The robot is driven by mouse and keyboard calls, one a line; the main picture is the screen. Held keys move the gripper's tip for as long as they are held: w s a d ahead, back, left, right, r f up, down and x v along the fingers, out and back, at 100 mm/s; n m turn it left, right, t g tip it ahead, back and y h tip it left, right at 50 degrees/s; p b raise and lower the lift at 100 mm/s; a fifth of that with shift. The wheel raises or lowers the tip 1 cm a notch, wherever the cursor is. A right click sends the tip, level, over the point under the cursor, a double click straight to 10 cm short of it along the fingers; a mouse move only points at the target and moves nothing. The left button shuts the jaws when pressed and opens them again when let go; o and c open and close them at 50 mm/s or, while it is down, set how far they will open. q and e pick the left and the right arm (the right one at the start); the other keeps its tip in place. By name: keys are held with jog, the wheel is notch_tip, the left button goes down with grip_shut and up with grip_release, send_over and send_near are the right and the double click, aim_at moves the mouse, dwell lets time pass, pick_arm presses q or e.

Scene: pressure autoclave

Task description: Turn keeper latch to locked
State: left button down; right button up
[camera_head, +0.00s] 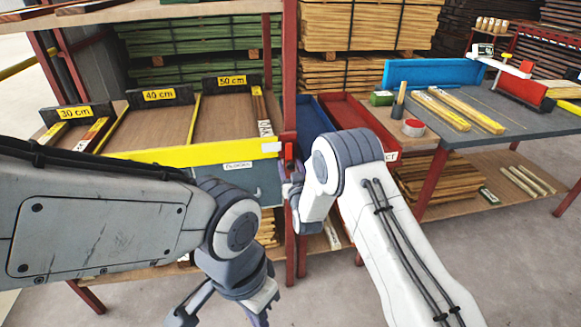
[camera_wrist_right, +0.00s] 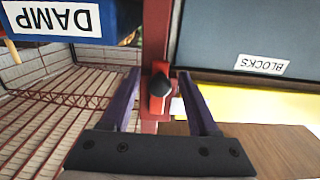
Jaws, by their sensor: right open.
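The keeper latch is a small red block with a black pointed knob (camera_wrist_right: 161,87), on the red post in the right wrist view. In the head view the red block (camera_head: 289,152) shows on the post at the right end of the yellow bar (camera_head: 195,153). My right gripper (camera_wrist_right: 163,80) is open, its two purple fingers on either side of the latch, with gaps and no clear contact. In the head view my right gripper (camera_head: 288,188) is mostly hidden by its own arm. My left gripper (camera_head: 222,315) hangs low with its fingers apart, empty, partly cut off by the frame.
The red post (camera_head: 290,85) rises beside the latch. A grey panel labelled BLOCKS (camera_wrist_right: 250,35) and a blue bin labelled DAMP (camera_wrist_right: 60,20) flank it. A red bin (camera_head: 345,112) lies right of the post. A workbench (camera_head: 470,110) with wooden pieces stands at the right.

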jog(key=shift+c, duration=0.3)
grip_shut()
dwell(1.1)
